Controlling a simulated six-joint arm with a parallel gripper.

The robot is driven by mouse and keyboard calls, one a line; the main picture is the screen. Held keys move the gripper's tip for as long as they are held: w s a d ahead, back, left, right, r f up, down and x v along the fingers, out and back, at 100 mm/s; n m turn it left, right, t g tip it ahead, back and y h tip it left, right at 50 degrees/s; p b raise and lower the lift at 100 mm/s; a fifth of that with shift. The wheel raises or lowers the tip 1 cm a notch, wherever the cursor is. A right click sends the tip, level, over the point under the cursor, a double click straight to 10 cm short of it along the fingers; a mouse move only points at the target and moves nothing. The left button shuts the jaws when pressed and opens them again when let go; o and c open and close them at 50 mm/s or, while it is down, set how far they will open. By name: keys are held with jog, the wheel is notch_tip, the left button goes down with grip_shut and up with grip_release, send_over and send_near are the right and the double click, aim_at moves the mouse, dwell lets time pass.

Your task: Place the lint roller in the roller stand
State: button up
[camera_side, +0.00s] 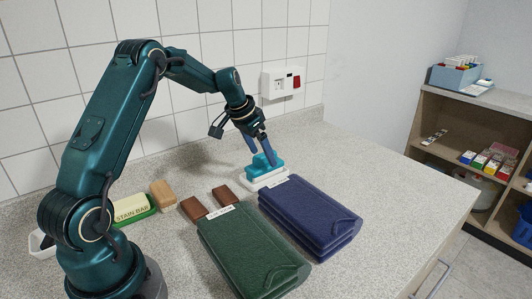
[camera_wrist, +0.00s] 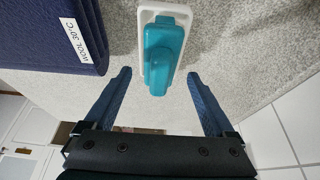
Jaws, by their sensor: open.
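A teal piece (camera_side: 266,163), which looks like the lint roller, rests on a low white base (camera_side: 272,184), which looks like the roller stand. In the wrist view the teal piece (camera_wrist: 162,50) lies lengthwise along the white base (camera_wrist: 181,10), its near end reaching past the base's edge. My gripper (camera_side: 261,145) is just above and behind the teal piece, pointing down. In the wrist view my gripper (camera_wrist: 159,75) is open, its two blue fingers spread, with a gap on each side of the teal piece. How the teal piece seats in the base is unclear.
A navy folded stack (camera_side: 310,215) with a white label lies close to the base. The tiled wall is behind; the counter's right side is free.

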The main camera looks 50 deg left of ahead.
jog(key=v, duration=0.8)
jog(key=s+d+r, duration=0.4)
jog(key=d, duration=0.4)
jog(key=s+d+f, duration=0.1)
jog(key=s+d, duration=0.4)
jog(key=s, duration=0.3)
jog(key=s+d+f+t, duration=0.1)
jog(key=s+d, duration=0.5)
jog(key=s, duration=0.3)
